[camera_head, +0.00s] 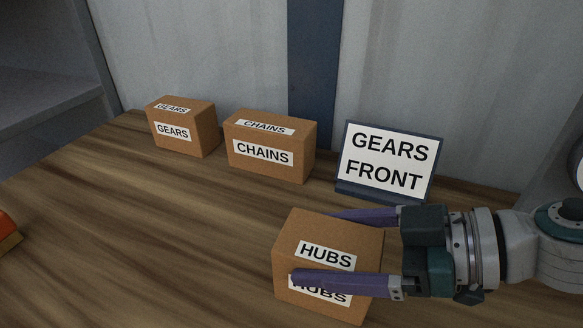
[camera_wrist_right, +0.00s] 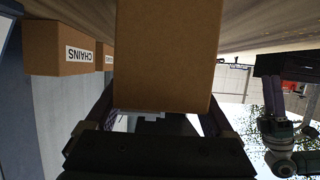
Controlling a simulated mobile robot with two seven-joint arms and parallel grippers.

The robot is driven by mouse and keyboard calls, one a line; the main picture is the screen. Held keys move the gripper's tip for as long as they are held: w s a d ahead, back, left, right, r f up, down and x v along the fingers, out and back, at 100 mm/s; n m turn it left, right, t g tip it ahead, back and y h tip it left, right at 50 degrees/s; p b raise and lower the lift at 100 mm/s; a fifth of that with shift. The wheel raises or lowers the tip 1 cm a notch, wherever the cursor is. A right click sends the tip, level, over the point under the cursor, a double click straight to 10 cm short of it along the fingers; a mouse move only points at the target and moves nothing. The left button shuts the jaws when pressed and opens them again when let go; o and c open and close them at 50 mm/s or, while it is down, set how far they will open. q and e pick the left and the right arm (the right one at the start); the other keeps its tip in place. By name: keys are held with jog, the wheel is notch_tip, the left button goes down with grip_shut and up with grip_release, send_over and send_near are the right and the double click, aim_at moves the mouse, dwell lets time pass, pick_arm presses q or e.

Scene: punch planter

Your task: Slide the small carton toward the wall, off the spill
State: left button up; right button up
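Three brown cartons are on the wooden table in the head view: GEARS (camera_head: 203,131), CHAINS (camera_head: 301,152) and HUBS (camera_head: 296,230). No spill shows in these frames. My right gripper (camera_head: 312,246) comes in from the right with one purple finger across the front of the HUBS carton and one behind it. In the right wrist view the HUBS carton (camera_wrist_right: 168,55) fills the gap between the fingers, which look closed on its sides. The carton's underside is hidden.
A sign (camera_head: 388,160) reading GEARS FRONT stands near the wall (camera_head: 220,50), right of CHAINS. An orange object (camera_head: 6,232) is cut off at the left edge. A grey shelf (camera_head: 45,80) stands at the left.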

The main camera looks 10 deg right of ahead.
grip_shut()
dwell(0.3)
pick_arm(q)
jog(key=shift+f, duration=0.1)
pick_arm(e)
jog(key=shift+w+d, duration=0.1)
pick_arm(q)
jog(key=shift+f, duration=0.1)
pick_arm(e)
jog(key=shift+w+d+f, duration=0.1)
jog(key=shift+w, duration=0.05)
pick_arm(q)
jog(key=shift+f+b, duration=1.15)
jog(key=shift+b, duration=0.15)
pick_arm(e)
jog(key=shift+w+d, duration=0.8)
jog(key=shift+w, duration=0.35)
jog(key=shift+w+d, duration=0.75)
jog(key=shift+w, duration=0.35)
jog(key=o, duration=0.5)
grip_release()
jog(key=shift+o, duration=0.2)
